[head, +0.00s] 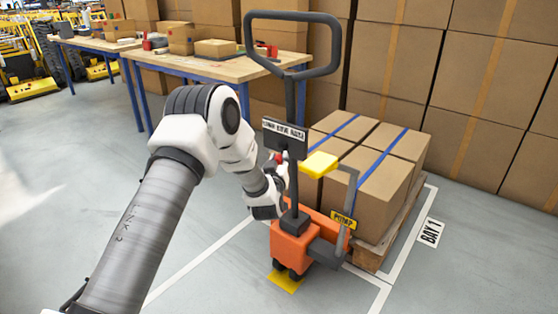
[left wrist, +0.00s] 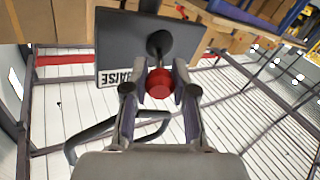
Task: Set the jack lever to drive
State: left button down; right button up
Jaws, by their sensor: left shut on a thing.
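The pallet jack has an orange body (head: 296,243) and a dark handle loop (head: 292,14). A dark label plate (head: 285,133) is on its mast. In the left wrist view the plate (left wrist: 125,45) shows "RAISE" at its lower left corner; the other words are hidden or unclear. The jack lever comes out from a dark round part (left wrist: 158,43) and ends in a red knob (left wrist: 158,83). My left gripper (left wrist: 160,92) is shut on the red knob, with a finger on each side. I cannot tell which setting the lever points at. My right gripper is not in view.
A yellow pedal-like block (head: 320,164) and a "PUMP" tag (head: 343,219) are right of the mast. Strapped boxes (head: 375,185) stand on a wooden pallet (head: 370,258) behind the jack. A workbench (head: 225,69) is at the back left. The floor at the left is clear.

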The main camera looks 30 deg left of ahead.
pick_arm(q)
jog(key=shift+a, duration=0.15)
jog(key=shift+s+a+r+m+t+h+p, duration=0.15)
jog(key=shift+a+m+t+h+p, duration=0.3)
jog(key=shift+a+m+h, duration=0.5)
jog(key=shift+s+a+f+m+t+h+p, duration=0.1)
jog(key=shift+s+a+m+t+h+p, duration=0.3)
jog(key=shift+a+h, duration=0.85)
jog(key=shift+w, duration=0.15)
jog(key=c, duration=1.1)
grip_release()
jog(key=shift+o, duration=0.9)
jog(key=shift+a, duration=0.15)
